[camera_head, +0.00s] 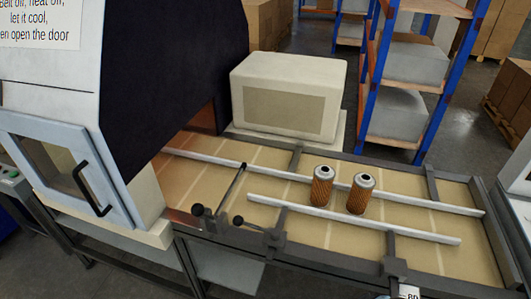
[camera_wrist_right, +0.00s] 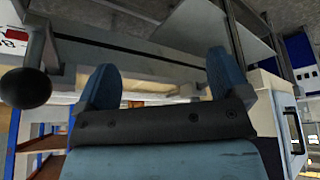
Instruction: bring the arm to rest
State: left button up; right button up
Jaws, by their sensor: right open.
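My right gripper (camera_wrist_right: 162,78) shows in the right wrist view. Its two blue fingers stand apart with nothing between them. It does not show in the head view. My left gripper is in neither view. Two filter cartridges, a left one (camera_head: 321,188) and a right one (camera_head: 357,196), stand upright side by side on the tan conveyor (camera_head: 300,222), between its two pale guide rails. They have orange-brown sides and silver tops with dark centres. I cannot make out either cartridge in the right wrist view.
A machine with a windowed door (camera_head: 72,172) and black handle stands at left; the door also shows in the right wrist view (camera_wrist_right: 285,125). Black-knobbed levers (camera_head: 238,220) are at the conveyor's near edge. A beige box (camera_head: 288,95) and blue-post shelving (camera_head: 420,75) stand behind.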

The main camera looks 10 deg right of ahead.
jog(key=w+a+f+t+y+b, duration=0.1)
jog(key=w+a+f+t+b, duration=0.2)
jog(key=f, duration=0.7)
jog(key=w+a+f+t+y+b, duration=0.1)
jog(key=a+f+t+y+b, duration=0.15)
jog(key=f+b, duration=0.55)
notch_tip(320, 180, up, 12)
jog(key=p, duration=1.6)
jog(key=shift+f+n+t+h+p, duration=0.15)
jog(key=shift+n+t+h+p, duration=0.2)
jog(key=shift+n+h, duration=0.1)
